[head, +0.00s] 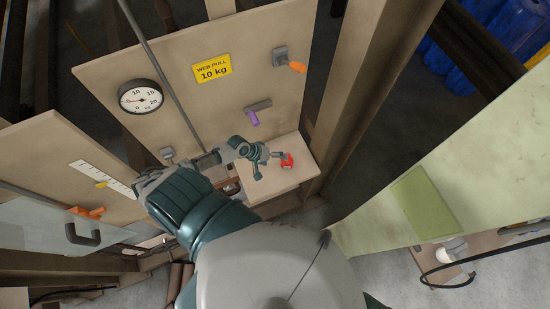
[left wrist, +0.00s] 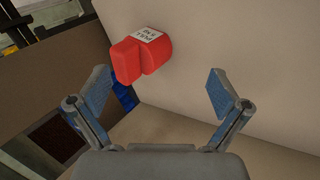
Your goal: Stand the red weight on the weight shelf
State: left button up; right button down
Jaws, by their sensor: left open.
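The red weight (head: 287,160) is on a small pale wooden shelf (head: 282,183) against the back panel. In the left wrist view the weight (left wrist: 160,52) is a red block with a narrower red part and a white label, against the pale surface. I cannot tell for sure whether it is upright. My left gripper (head: 268,164) is open over the shelf, just left of the weight in the head view. In the left wrist view the weight lies beyond the fingertips, between them and apart from both. My right gripper is not in view.
A wooden post (head: 345,80) stands right of the shelf. The shelf's front part is bare.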

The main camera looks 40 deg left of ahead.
pick_arm(q)
jog(key=v, duration=0.3)
jog(key=shift+a+r, duration=0.15)
jog(key=shift+r, duration=0.1)
jog(key=v, duration=0.4)
jog(key=shift+s+d+r, duration=0.2)
jog(key=shift+s+d, duration=0.1)
jog(key=shift+s, duration=0.15)
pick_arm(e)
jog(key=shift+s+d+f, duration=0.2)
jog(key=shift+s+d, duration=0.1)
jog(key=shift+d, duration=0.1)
pick_arm(q)
jog(key=shift+w+d, duration=0.1)
